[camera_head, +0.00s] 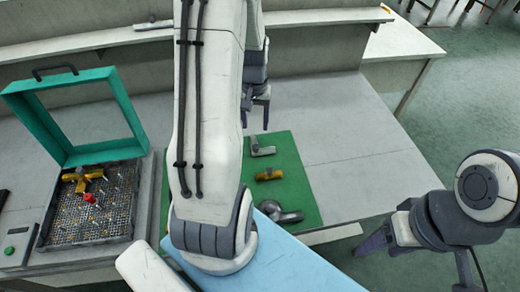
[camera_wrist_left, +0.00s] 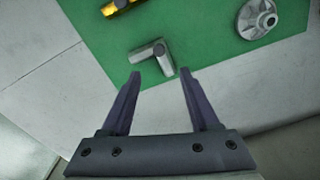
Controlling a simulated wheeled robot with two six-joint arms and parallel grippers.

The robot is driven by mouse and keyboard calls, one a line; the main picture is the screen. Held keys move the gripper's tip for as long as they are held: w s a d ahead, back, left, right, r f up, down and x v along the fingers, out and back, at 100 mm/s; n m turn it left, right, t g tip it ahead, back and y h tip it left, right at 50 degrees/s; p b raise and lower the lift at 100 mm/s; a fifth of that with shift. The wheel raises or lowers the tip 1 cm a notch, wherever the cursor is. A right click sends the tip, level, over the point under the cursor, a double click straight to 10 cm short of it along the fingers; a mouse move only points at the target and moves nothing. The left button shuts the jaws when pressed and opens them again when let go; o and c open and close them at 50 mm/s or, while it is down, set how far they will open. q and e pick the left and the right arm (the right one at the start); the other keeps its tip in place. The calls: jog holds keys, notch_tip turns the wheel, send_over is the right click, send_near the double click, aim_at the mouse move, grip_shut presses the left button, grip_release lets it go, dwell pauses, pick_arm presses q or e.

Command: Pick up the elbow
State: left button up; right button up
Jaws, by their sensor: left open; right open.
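The elbow (camera_head: 262,150) is a grey L-shaped fitting lying on the green mat (camera_head: 293,170), near its far edge. In the left wrist view the elbow (camera_wrist_left: 150,54) lies just beyond the fingertips, its corner toward the right finger. My left gripper (camera_head: 256,122) is open and empty, beside the elbow on its far side in the head view. The same gripper shows in the wrist view (camera_wrist_left: 160,74) with nothing between its fingers. My right gripper (camera_head: 376,247) is open and empty, off the table's front edge at the right.
A brass fitting (camera_head: 269,174) and a grey flanged part (camera_head: 283,213) lie on the mat. A green-lidded case (camera_head: 80,150) stands open at left, with brass pieces and a red-topped part on its grid. The table right of the mat is clear. My left arm hides the mat's left part.

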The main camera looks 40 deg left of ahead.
aim_at(256, 146)
pick_arm(q)
jog(key=f, duration=0.6)
jog(key=f+p, duration=0.1)
jog(key=f, duration=0.2)
jog(key=shift+s+d+f, duration=0.1)
jog(key=shift+s+d, duration=0.1)
jog(key=shift+s, duration=0.05)
grip_shut()
